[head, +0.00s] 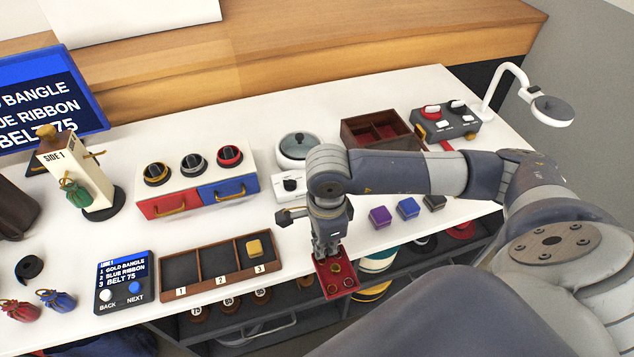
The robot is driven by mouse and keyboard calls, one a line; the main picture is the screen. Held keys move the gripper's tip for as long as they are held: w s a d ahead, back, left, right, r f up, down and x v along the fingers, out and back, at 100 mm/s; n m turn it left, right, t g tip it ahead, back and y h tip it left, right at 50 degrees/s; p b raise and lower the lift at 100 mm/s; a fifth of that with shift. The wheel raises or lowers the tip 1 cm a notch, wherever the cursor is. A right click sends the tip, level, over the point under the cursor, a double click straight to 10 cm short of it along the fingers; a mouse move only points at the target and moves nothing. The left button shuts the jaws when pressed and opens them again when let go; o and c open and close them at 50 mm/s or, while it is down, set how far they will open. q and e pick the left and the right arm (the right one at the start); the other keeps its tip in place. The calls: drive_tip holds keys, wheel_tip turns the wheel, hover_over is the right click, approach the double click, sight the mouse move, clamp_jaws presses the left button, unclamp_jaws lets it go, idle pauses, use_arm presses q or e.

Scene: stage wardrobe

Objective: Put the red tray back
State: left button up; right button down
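The small red tray (322,283) hangs at the table's front edge, below my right gripper (328,252). Gold rings lie in it. The gripper points down with its fingers at the tray's back part and appears shut on it; the exact contact is hidden. A dark brown box (352,138) with a red, divided inside stands open at the table's back right. A white cabinet (198,172) with a red drawer (168,204) and a blue drawer (229,190), both shut, stands at the middle left. My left gripper is not in view.
Purple (380,216), blue (408,208) and black boxes stand right of my gripper. A white round-lidded device (297,150) stands behind it. A shelf with several items lies below the table edge.

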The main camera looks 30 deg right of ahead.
drive_tip(key=shift+s+a+r, duration=0.1)
drive_tip(key=shift+s+a, duration=0.05)
drive_tip(key=shift+s, duration=0.25)
drive_tip(key=shift+w+a+r+n, duration=0.2)
drive_tip(key=shift+r+n, duration=0.2)
drive_tip(key=shift+n, duration=0.2)
wheel_tip(320, 180, up, 12)
drive_tip(key=w+a+n, duration=0.1)
drive_tip(key=a+n, duration=0.1)
drive_tip(key=n, duration=1.7)
drive_tip(key=shift+a, duration=0.25)
drive_tip(key=shift+f, duration=0.1)
drive_tip(key=shift+w, duration=0.15)
